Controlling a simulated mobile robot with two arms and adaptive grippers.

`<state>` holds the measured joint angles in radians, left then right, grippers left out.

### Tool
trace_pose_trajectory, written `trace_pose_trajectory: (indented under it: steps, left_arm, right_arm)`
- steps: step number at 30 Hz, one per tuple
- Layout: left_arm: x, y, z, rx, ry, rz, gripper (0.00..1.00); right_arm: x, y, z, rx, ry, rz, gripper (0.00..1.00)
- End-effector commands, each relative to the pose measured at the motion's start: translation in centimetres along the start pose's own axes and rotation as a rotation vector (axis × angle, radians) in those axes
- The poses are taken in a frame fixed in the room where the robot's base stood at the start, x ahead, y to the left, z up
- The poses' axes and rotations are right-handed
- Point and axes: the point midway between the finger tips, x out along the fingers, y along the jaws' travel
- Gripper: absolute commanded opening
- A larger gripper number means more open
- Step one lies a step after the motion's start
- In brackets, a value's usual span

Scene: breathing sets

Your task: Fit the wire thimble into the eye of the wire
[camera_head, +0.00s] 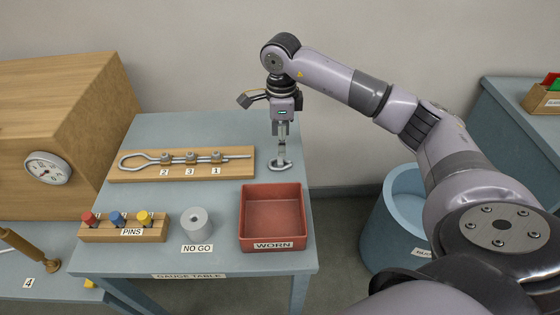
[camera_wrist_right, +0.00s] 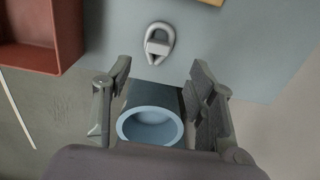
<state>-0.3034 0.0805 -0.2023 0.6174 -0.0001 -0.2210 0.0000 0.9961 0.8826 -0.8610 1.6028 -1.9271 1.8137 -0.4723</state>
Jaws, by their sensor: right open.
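The wire thimble (camera_head: 281,166), a small grey teardrop-shaped ring, lies on the table right of the wire's board. It also shows in the right wrist view (camera_wrist_right: 149,46), ahead of the fingertips. My right gripper (camera_head: 282,146) points down just above the thimble in the head view. In the wrist view my right gripper (camera_wrist_right: 160,72) is open, with nothing between its fingers. The wire (camera_head: 236,157) lies along a wooden board (camera_head: 180,176), its eye (camera_head: 131,162) at the left end. My left gripper is not in view.
A red WORN tray (camera_head: 272,240), a grey NO GO cylinder (camera_head: 196,222) and a pin rack (camera_head: 120,231) stand along the table front. A wooden cabinet with a gauge (camera_head: 47,168) is at left. A blue bucket (camera_head: 400,205) stands on the floor at right.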

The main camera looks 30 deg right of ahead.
Motion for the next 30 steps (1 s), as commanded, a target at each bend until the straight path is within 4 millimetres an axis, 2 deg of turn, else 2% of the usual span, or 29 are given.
trace_pose_trajectory:
  steps: [8,13,18,26,30]
  left_arm:
    - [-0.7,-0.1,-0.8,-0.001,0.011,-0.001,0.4]
    - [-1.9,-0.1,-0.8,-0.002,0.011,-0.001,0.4]
    - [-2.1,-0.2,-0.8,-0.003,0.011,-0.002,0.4]
    - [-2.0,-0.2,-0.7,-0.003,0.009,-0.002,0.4]
    - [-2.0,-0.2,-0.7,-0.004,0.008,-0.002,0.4]
  right_arm:
    - [2.1,0.2,0.1,-0.001,0.001,0.003,0.52]
    - [4.6,0.6,0.3,0.0,0.001,0.005,0.52]
    - [6.4,0.4,0.3,0.0,-0.001,0.002,0.52]
    - [6.6,0.4,0.3,-0.001,-0.001,0.0,0.51]
    - [6.6,0.4,0.3,0.0,-0.001,0.0,0.42]
